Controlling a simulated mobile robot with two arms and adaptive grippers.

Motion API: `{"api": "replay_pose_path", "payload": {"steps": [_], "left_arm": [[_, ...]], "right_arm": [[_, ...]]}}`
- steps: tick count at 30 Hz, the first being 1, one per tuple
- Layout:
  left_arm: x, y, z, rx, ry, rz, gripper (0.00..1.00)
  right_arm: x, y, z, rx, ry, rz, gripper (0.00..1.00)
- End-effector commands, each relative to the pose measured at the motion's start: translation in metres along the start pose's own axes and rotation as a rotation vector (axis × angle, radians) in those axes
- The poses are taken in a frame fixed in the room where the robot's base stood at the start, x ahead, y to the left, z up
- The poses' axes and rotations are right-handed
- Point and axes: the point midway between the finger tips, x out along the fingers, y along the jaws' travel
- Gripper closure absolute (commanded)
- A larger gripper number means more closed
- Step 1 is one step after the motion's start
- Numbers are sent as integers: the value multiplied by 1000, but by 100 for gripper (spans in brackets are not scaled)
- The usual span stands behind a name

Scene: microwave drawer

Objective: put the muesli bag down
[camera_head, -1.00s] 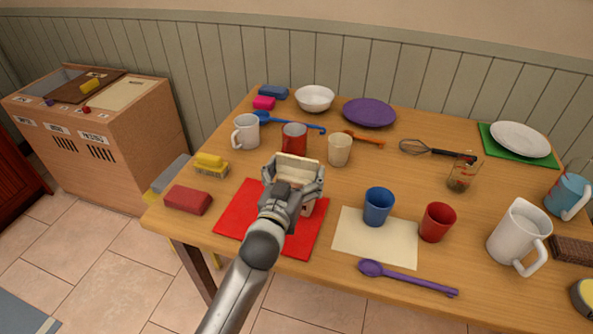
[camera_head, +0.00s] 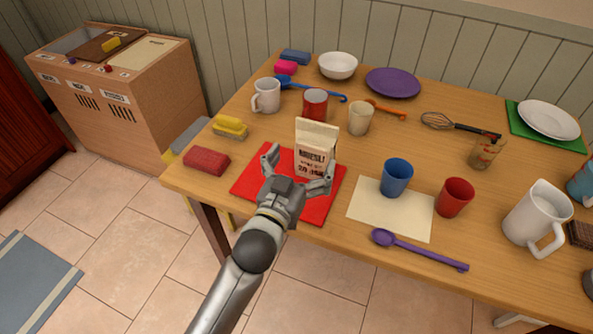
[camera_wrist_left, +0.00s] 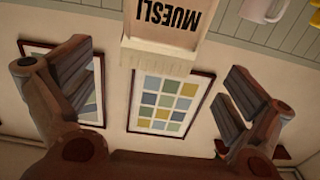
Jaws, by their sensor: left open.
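The muesli bag (camera_head: 316,146) is a cream packet with dark print. It stands upright on the red mat (camera_head: 256,187) near the front left of the table. My left gripper (camera_head: 298,172) is open just in front of the bag, its fingers spread apart. In the left wrist view the bag (camera_wrist_left: 163,25) shows at the top, beyond the open fingertips (camera_wrist_left: 158,85), with clear space between the fingers. The bag's base is partly hidden behind the gripper in the head view. My right gripper is not in view.
A red sponge-like block (camera_head: 206,160) lies left of the red mat. A purple spoon (camera_head: 420,250) lies near the front edge.

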Motion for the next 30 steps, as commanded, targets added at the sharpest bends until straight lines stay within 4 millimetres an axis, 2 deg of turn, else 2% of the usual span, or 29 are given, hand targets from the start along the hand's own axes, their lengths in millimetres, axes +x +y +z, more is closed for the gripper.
{"api": "replay_pose_path", "payload": {"steps": [3,9,23,26,30], "left_arm": [[-18,0,1,-1,-1,0,0],[-34,0,0,0,0,-1,0],[-38,-3,3,-1,-15,-8,0],[-46,-15,17,-7,-81,-40,0],[-76,-45,58,-20,-283,-117,0]], "right_arm": [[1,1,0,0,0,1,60],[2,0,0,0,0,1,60],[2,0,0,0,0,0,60],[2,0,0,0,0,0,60],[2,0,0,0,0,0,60]]}}
